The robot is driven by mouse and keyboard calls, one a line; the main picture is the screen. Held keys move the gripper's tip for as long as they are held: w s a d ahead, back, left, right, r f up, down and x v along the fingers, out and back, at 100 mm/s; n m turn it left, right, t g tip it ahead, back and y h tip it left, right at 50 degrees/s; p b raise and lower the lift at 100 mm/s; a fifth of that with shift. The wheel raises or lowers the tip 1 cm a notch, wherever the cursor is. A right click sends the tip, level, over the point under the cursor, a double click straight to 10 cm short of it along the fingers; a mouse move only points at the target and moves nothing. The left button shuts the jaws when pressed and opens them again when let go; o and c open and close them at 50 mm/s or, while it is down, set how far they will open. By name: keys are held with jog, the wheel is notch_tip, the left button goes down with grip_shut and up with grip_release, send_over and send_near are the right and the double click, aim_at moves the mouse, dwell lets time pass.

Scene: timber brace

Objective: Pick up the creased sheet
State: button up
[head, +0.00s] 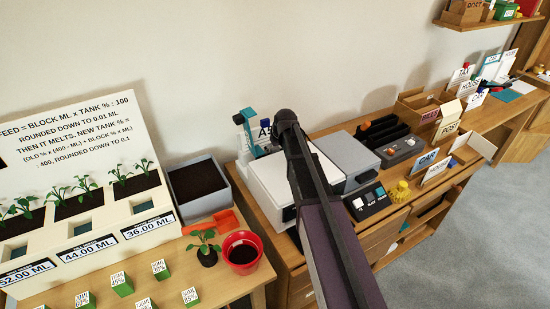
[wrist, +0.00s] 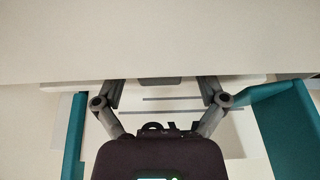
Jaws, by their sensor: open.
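My gripper (wrist: 162,88) is open in the wrist view, its two fingers spread apart with nothing visibly clamped. A pale flat surface (wrist: 190,122) with thin dark lines lies beyond and between the fingers; I cannot tell whether it is the creased sheet. Teal upright panels stand at the left (wrist: 75,135) and right (wrist: 290,125) of it. In the head view my arm reaches to a teal-and-white stand (head: 250,130) with an "A5" label, against the wall. My arm hides the fingers there, and no creased sheet can be made out.
A white-topped machine (head: 275,180) and a grey box (head: 343,157) sit beside my arm on the wooden bench. A dark tray (head: 200,180), a red pot (head: 241,252) and a small plant (head: 206,248) stand to the left. Label cards and boxes crowd the right side.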

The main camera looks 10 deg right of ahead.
jog(key=c, duration=1.1)
jog(key=shift+r, duration=0.1)
notch_tip(320, 180, up, 10)
jog(key=p, duration=1)
dwell(0.4)
